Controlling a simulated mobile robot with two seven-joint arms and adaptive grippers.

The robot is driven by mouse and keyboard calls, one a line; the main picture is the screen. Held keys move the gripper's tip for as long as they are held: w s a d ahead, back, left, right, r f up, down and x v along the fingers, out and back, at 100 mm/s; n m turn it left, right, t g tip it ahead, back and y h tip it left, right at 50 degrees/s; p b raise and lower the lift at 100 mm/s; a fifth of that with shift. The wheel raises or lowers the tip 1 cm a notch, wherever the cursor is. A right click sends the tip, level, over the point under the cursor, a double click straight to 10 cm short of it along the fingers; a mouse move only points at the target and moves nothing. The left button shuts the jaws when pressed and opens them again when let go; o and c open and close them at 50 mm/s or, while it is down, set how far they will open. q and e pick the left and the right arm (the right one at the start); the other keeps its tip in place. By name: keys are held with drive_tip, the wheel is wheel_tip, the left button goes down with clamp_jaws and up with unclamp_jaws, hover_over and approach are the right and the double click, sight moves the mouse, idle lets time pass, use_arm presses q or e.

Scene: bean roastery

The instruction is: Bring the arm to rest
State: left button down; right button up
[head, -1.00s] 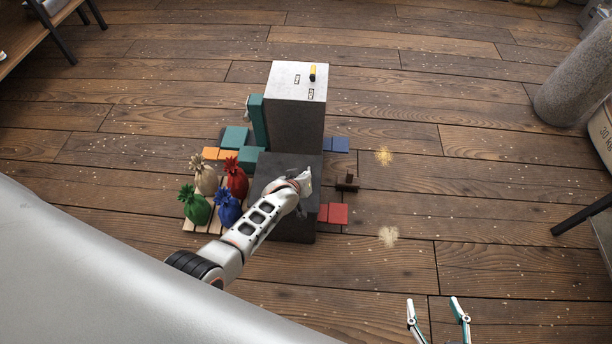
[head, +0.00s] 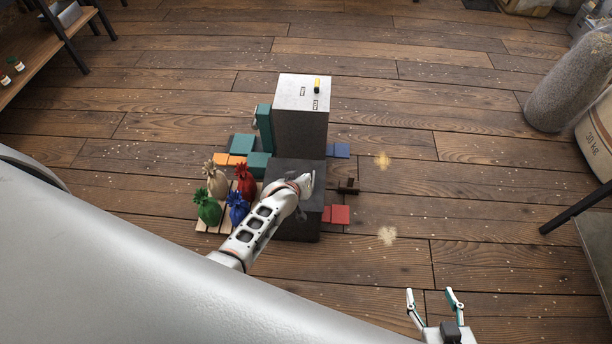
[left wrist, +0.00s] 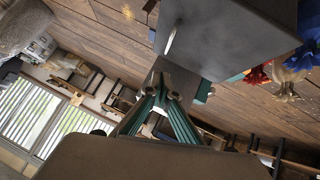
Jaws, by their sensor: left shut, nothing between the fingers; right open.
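My left arm (head: 265,222) reaches in from the lower left in the head view, its wrist end over the low dark block (head: 297,227). Its fingers are hidden there behind the wrist. In the left wrist view my left gripper (left wrist: 163,88) shows its teal fingers drawn together with nothing between them, close to the dark block (left wrist: 222,40) in that picture. My right gripper (head: 434,301) is at the lower right of the head view, above the bare floor. Its two fingers stand apart and it is empty.
A taller grey-topped block (head: 300,120) stands behind the low one. Green (head: 208,210), blue (head: 238,208), red (head: 246,182) and beige (head: 215,180) sacks stand on wooden slats at its left. A red flat piece (head: 340,214) lies right. Floor further right is mostly clear.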

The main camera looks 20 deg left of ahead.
use_arm(q)
drive_tip(key=shift+v, duration=0.9)
drive_tip(key=s+a+r+m+g+y, duration=0.2)
drive_tip(key=s+a+r+m, duration=0.45)
drive_tip(key=s+a, duration=0.5)
drive_tip(key=s+a+r+m+g+y, duration=0.1)
drive_tip(key=s+r+m, duration=0.2)
drive_tip(key=s+r, duration=0.55)
drive_tip(key=s+a+r+m+y, duration=0.2)
drive_tip(key=s+r+m, duration=0.1)
drive_tip(key=s+r, duration=0.5)
drive_tip(key=d+f+n+t+h+p, duration=0.1)
drive_tip(key=d+f+n+t+h, duration=0.1)
drive_tip(key=d+f, duration=0.3)
drive_tip(key=d+f+n+t+h+p, duration=0.1)
drive_tip(key=d+f+h, duration=0.4)
drive_tip(key=d, duration=0.6)
drive_tip(key=shift+w+d+f+n+t+h+p, duration=0.3)
drive_tip(key=shift+w+f+n+t+p, duration=0.15)
drive_tip(key=shift+f, duration=0.3)
